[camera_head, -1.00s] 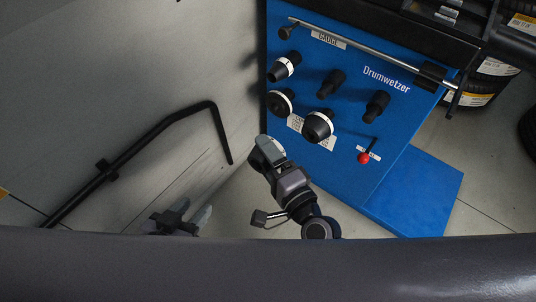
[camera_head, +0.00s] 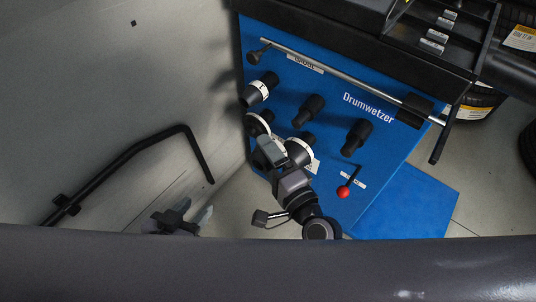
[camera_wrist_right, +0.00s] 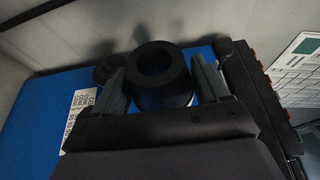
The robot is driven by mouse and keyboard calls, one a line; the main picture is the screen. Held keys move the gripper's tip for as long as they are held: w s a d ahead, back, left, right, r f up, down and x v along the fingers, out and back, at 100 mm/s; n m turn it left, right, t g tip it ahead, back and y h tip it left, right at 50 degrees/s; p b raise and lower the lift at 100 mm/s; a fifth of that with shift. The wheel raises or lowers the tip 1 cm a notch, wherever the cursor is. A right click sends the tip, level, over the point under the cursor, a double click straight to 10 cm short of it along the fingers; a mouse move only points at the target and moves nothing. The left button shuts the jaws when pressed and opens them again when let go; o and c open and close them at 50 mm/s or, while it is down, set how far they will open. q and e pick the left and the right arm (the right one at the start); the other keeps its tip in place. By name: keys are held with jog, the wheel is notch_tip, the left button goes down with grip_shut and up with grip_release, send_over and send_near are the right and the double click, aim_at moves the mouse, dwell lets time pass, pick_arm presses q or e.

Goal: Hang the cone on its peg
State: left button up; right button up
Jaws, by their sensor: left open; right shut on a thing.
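My right gripper (camera_head: 269,152) is in front of the lower left of the blue panel, close to the white-ringed cones. It is shut on a black hollow cone (camera_wrist_right: 160,92), which sits between its fingers in the right wrist view with its round opening showing. In the head view the held cone is mostly hidden by the gripper. Whether it touches the panel or a peg I cannot tell. No bare peg is clearly visible. My left gripper (camera_head: 190,217) is open and empty, low at the left of the head view.
The blue panel (camera_head: 375,165) carries white-ringed cones (camera_head: 257,92), (camera_head: 299,150), black stepped pieces (camera_head: 309,109), (camera_head: 357,137), a metal rod (camera_head: 340,74) and a red-knobbed lever (camera_head: 344,191). A bent black bar (camera_head: 125,152) stands at left. Tyres (camera_head: 480,103) are at right.

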pick_arm(q)
jog(key=shift+w+d, duration=0.15)
jog(key=shift+w, duration=0.1)
pick_arm(e)
jog(key=shift+w+d+r, duration=0.2)
jog(key=shift+w+r, duration=0.05)
jog(key=shift+w, duration=0.05)
pick_arm(q)
jog(key=shift+w+d+r+b, duration=0.25)
jog(key=shift+d+b, duration=0.3)
jog(key=shift+b, duration=0.15)
pick_arm(e)
jog(key=w+d, duration=0.1)
jog(key=w, duration=0.1)
jog(key=w+d, duration=0.2)
jog(key=shift+w+d, duration=0.2)
pick_arm(q)
jog(key=shift+a+r, duration=0.1)
jog(key=shift+s+f, duration=0.2)
dwell(0.6)
jog(key=shift+f, duration=0.15)
pick_arm(e)
jog(key=shift+w+d, duration=0.25)
jog(key=shift+w, duration=0.1)
